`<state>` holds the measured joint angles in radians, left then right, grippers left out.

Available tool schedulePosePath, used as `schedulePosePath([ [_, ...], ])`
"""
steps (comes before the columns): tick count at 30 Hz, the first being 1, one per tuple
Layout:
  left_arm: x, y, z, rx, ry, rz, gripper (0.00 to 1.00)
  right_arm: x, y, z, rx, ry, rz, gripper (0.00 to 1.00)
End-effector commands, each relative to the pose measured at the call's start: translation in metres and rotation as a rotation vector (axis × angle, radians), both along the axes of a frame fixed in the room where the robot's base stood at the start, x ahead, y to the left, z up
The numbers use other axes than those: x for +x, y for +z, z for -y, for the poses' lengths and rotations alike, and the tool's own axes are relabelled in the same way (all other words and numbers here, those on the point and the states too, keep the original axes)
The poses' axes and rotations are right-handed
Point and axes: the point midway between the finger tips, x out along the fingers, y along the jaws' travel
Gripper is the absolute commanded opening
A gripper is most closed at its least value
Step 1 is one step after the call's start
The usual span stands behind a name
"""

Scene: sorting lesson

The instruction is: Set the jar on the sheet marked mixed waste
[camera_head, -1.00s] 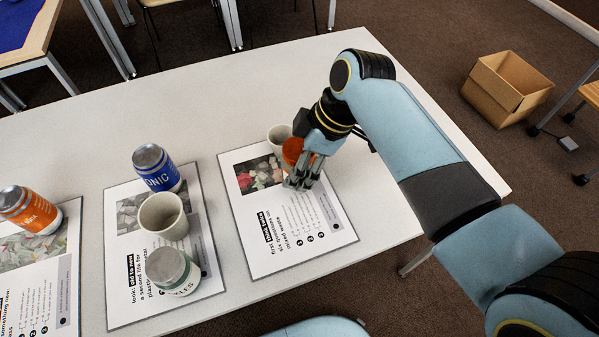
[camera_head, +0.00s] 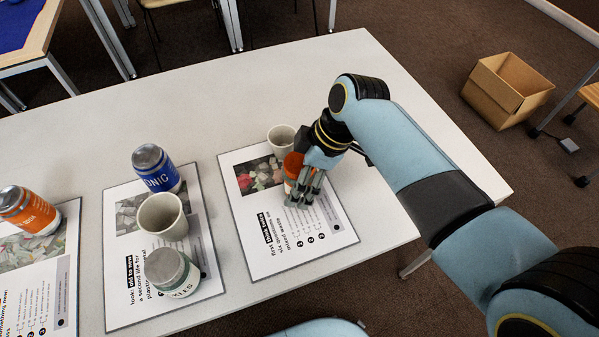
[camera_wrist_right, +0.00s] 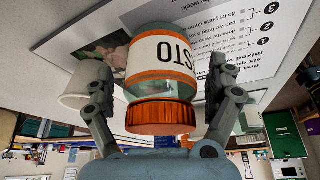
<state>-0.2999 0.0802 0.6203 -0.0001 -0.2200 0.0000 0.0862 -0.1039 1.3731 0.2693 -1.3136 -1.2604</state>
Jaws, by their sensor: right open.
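The jar (camera_head: 290,185) has an orange lid and a white label with orange bands. It stands on the mixed waste sheet (camera_head: 331,225), next to the sheet's picture. In the right wrist view the jar (camera_wrist_right: 160,60) shows its label and lid close up, upright on the sheet (camera_wrist_right: 235,45). My right gripper (camera_head: 302,198) is around the jar, partly hiding it in the head view. Its fingers (camera_wrist_right: 160,75) are open in the right wrist view, one on each side, with gaps to the jar. My left gripper is out of view.
A light cup (camera_head: 281,138) stands just behind the jar. On the middle sheet (camera_head: 122,305) are a blue can (camera_head: 158,172), a grey cup (camera_head: 162,216) and a grey-lidded jar (camera_head: 172,272). An orange can (camera_head: 30,211) is at the left. The table's back right is clear.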

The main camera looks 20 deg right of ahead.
Motion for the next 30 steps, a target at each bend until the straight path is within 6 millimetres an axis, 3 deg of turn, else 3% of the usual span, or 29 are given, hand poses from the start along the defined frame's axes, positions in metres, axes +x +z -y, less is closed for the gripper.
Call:
schedulePosePath([
  [5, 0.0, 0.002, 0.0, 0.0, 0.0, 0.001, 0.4, 0.0, 0.005, 0.001, 0.0, 0.0, 0.0, 0.89],
  [8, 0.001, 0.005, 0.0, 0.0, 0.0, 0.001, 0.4, -0.001, 0.018, 0.006, -0.002, -0.001, 0.001, 0.89],
  [15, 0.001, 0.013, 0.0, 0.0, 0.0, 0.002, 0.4, -0.009, 0.068, 0.026, -0.002, -0.001, 0.003, 0.89],
  [21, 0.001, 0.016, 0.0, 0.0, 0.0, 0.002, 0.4, -0.014, 0.101, 0.038, -0.002, 0.0, 0.002, 0.89],
  [30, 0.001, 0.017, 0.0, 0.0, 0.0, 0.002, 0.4, -0.017, 0.114, 0.043, 0.0, 0.0, -0.001, 0.89],
])
